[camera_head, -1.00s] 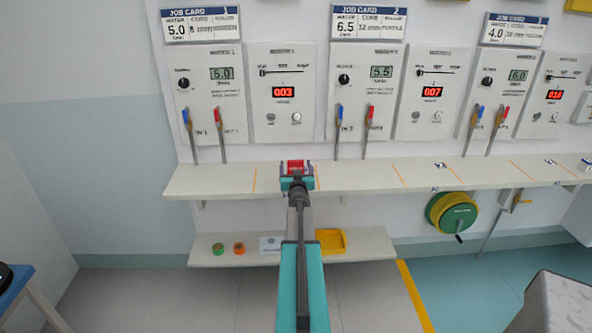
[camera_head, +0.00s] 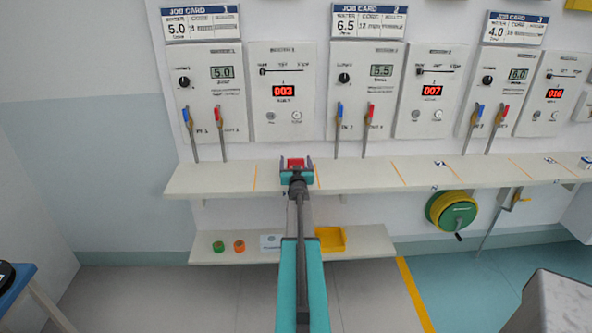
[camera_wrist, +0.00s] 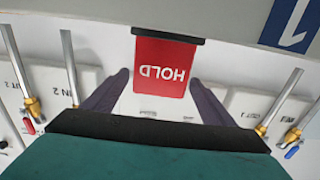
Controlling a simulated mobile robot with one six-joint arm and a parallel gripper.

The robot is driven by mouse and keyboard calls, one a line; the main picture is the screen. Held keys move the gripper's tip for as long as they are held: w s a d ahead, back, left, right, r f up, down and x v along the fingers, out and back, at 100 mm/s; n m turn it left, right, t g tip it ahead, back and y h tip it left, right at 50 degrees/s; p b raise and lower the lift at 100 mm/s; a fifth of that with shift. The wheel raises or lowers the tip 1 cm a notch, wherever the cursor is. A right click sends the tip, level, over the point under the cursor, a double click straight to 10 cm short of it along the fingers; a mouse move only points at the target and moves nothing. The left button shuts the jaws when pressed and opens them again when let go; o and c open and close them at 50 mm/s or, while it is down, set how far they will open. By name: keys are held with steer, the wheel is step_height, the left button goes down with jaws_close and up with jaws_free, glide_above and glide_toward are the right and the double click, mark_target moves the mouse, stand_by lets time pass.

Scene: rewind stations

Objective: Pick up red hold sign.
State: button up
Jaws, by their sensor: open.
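The red hold sign (camera_wrist: 163,68) shows in the wrist view, its white HOLD lettering upside down, with a dark strip along its top edge. In the head view the red sign (camera_head: 296,162) shows at the end of my arm, by the long shelf. My gripper (camera_wrist: 155,90) is open, with one dark finger on each side of the sign's lower part. Gaps show between the fingers and the sign. In the head view my gripper (camera_head: 296,165) is at the shelf, and my arm hides what lies below it.
The long shelf (camera_head: 225,177) runs along the wall under panels with blue and red levers. A lower shelf (camera_head: 365,245) holds a green roll (camera_head: 218,246), an orange roll (camera_head: 239,246) and a yellow tray (camera_head: 331,240). A green reel (camera_head: 456,213) hangs at right.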

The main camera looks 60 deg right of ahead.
steer(key=c, duration=1.2)
steer(key=shift+r, duration=0.1)
steer(key=shift+r+b, duration=0.5)
steer(key=shift+r, duration=0.85)
steer(key=shift+s+a+r, duration=0.1)
steer(key=shift+a+r, duration=0.1)
steer(key=shift+r, duration=0.1)
steer(key=s+a+b, duration=0.1)
steer(key=a, duration=0.4)
steer(key=s+a+r+b, duration=0.1)
steer(key=s+a+b, duration=0.1)
steer(key=a, duration=0.3)
steer(key=s+a+b, duration=0.1)
steer(key=a+b, duration=0.1)
steer(key=a, duration=0.3)
steer(key=shift+s+r, duration=0.25)
steer(key=shift+s, duration=0.15)
